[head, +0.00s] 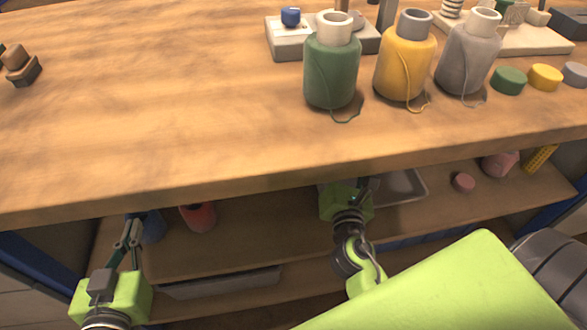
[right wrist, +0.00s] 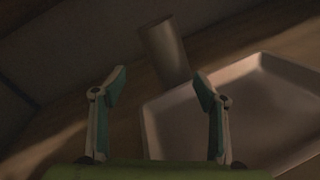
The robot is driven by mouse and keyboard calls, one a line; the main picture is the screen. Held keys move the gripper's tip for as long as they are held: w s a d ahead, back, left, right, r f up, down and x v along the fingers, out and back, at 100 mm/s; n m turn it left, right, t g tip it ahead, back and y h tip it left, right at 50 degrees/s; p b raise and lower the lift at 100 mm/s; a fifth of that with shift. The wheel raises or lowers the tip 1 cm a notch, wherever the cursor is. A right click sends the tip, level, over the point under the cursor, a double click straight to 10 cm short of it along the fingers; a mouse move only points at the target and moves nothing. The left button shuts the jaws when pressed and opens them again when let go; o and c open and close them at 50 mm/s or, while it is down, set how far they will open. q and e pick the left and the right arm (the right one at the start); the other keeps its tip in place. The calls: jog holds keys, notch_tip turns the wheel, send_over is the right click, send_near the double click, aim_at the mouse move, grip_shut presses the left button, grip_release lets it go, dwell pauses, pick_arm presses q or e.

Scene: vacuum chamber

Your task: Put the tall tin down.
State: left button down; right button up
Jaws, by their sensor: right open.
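A tall, plain cylinder, which looks like the tall tin (right wrist: 164,50), stands in the right wrist view just beyond my right gripper (right wrist: 158,88). It appears slightly tilted in the picture and is beside the tray, on the shelf. The right gripper's two fingers are spread, with nothing between them. The tin's lower end lies past the fingertips, apart from them. In the head view the right gripper reaches under the tabletop edge and its fingertips are hidden. My left gripper (head: 130,228) is at the lower left, near the shelf; its finger gap is unclear.
A shallow tray (head: 415,188) lies on the lower shelf. A red item (head: 198,216), a blue item (head: 152,227) and pink pieces (head: 463,182) are there too. Green (head: 332,75), yellow (head: 404,65) and grey (head: 468,60) bottles stand on the tabletop, whose front edge overhangs the shelf.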

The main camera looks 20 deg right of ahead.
jog(key=s+a+r+m+y, duration=0.1)
jog(key=a+r+m+y, duration=0.1)
jog(key=a+m+y, duration=0.3)
jog(key=s+a+r+m+g+y, duration=0.1)
jog(key=a+m+y, duration=0.4)
jog(key=a+m, duration=0.8)
jog(key=s+r+m, duration=0.1)
jog(key=m, duration=0.4)
jog(key=shift+s+y, duration=0.15)
jog(key=shift+y, duration=0.25)
jog(key=shift+a, duration=0.1)
